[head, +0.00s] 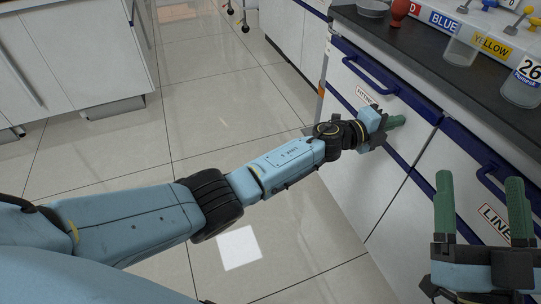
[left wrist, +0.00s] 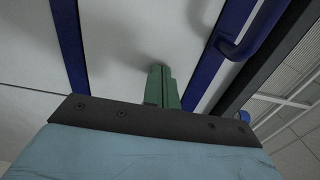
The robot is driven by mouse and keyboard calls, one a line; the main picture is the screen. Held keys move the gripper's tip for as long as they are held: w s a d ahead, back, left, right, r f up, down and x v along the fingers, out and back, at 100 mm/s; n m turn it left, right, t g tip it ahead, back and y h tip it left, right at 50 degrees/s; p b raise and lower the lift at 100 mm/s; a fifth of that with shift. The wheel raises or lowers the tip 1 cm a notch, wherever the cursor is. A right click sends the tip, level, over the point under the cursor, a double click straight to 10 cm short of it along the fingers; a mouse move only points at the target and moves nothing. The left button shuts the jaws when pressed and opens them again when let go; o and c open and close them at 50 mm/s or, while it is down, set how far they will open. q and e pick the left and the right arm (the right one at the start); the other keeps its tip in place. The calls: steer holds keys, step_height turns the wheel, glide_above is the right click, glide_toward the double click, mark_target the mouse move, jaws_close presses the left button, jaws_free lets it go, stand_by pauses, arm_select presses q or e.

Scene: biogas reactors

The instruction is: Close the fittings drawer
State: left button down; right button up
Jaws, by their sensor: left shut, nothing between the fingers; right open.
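The fittings drawer (head: 348,84) has a white front with blue edges, a blue bar handle (head: 369,76) and a partly hidden label (head: 366,97). It looks flush or nearly flush with the cabinet; I cannot tell if a small gap remains. My left gripper (head: 396,122) is shut and empty, its green fingers at the drawer front below the handle. In the left wrist view its fingertips (left wrist: 158,72) are at or very near the white panel, between two blue strips; contact is unclear. My right gripper (head: 480,190) is open and empty at the lower right.
Another drawer (head: 462,165) with a "LINE…" label is to the right, partly behind my right gripper. The dark countertop (head: 440,75) above holds clear cups (head: 461,47) and colour-labelled blocks. Tiled floor (head: 240,110) is open at left, with white cabinets (head: 70,60) beyond.

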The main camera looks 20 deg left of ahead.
arm_select(q)
steer(key=shift+w+d+r, duration=0.2)
steer(key=shift+w+d, duration=0.1)
steer(key=shift+d, duration=0.15)
